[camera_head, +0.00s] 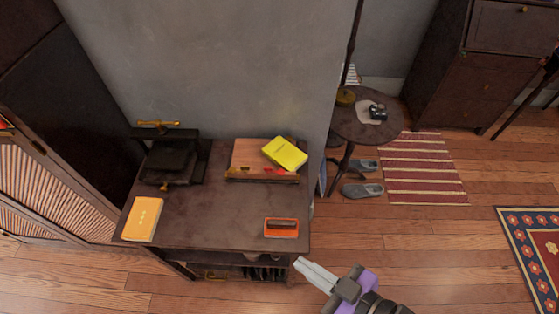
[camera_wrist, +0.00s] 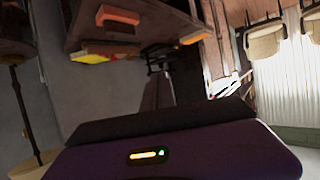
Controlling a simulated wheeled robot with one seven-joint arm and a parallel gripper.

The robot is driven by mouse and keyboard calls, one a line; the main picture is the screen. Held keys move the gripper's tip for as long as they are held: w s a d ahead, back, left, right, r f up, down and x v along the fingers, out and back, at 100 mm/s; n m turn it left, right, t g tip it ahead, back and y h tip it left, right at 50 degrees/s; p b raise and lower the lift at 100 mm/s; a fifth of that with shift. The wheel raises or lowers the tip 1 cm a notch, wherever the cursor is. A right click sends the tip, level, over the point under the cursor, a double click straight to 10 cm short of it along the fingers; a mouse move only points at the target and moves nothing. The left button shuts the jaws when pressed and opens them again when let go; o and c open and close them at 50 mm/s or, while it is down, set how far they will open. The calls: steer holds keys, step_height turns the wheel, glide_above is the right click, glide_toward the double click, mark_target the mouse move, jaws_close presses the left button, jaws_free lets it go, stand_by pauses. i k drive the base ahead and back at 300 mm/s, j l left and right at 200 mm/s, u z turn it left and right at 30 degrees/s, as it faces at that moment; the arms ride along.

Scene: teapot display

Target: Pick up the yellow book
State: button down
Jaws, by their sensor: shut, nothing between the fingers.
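A bright yellow book (camera_head: 285,152) lies tilted on the back right part of a wooden box (camera_head: 252,156), on a dark table. A second, orange-yellow book (camera_head: 143,218) lies flat at the table's front left corner. My gripper (camera_head: 301,263) is shut and empty, low at the table's front right corner, well apart from both books. The wrist view is dark and turned over. A small yellow patch (camera_wrist: 92,58) shows there, but I cannot tell for sure that it is the book.
An orange-red box (camera_head: 281,227) lies near the table's (camera_head: 215,225) front right edge. A dark press (camera_head: 170,160) stands at the back left. A grey wall rises behind. A round side table (camera_head: 350,128) and slippers (camera_head: 362,190) are to the right. Open wooden floor lies right of the table.

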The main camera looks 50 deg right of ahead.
mark_target(285, 155)
steer(key=k+l, duration=0.15)
steer(key=l, duration=0.25)
steer(key=k+l, duration=0.2)
steer(key=l, duration=0.15)
steer(key=k+l, duration=0.15)
steer(key=l, duration=0.25)
steer(key=k+l, duration=0.2)
steer(key=l, duration=0.15)
steer(key=u, duration=0.05)
